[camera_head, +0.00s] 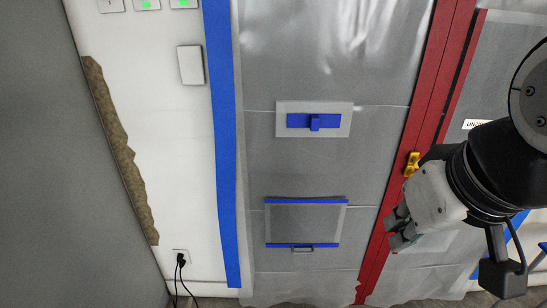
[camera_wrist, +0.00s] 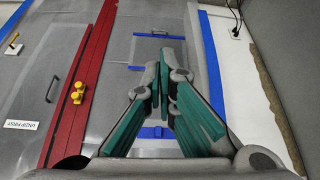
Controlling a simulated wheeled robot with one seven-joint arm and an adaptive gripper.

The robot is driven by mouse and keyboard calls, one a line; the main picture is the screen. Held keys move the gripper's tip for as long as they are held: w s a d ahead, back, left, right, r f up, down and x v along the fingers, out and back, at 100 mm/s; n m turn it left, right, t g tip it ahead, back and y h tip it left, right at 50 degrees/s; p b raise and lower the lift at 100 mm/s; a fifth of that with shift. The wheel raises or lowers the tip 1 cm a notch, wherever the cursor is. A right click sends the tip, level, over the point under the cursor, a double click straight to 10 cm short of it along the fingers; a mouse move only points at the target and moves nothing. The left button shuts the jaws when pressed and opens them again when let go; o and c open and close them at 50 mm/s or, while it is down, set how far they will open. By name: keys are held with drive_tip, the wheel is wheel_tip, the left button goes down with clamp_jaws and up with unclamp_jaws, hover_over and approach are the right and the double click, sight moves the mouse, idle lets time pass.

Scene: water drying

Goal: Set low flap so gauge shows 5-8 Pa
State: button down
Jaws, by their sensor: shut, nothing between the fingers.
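The low flap (camera_head: 305,222) is a grey translucent panel on the plastic sheeting, with blue strips along its top and bottom edges. A small dark handle (camera_head: 303,248) sits at its bottom edge. The flap looks flat or nearly so; I cannot tell a small opening. My gripper (camera_head: 398,232) is shut and empty, right of the flap and apart from it in the head view. In the wrist view the scene is upside down; my gripper's fingers (camera_wrist: 155,80) partly cover the flap, whose handle (camera_wrist: 160,33) shows beyond them. I see no gauge in either view.
A blue slide piece (camera_head: 313,121) sits on a pale plate above the flap. A red zip strip (camera_head: 420,120) with a yellow pull (camera_head: 412,163) runs between the flap and my arm. Blue tape (camera_head: 222,150) edges the sheeting at left. A plugged cord (camera_head: 180,260) hangs low left.

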sight(303, 252)
drive_tip(key=c, duration=2.4)
unclamp_jaws()
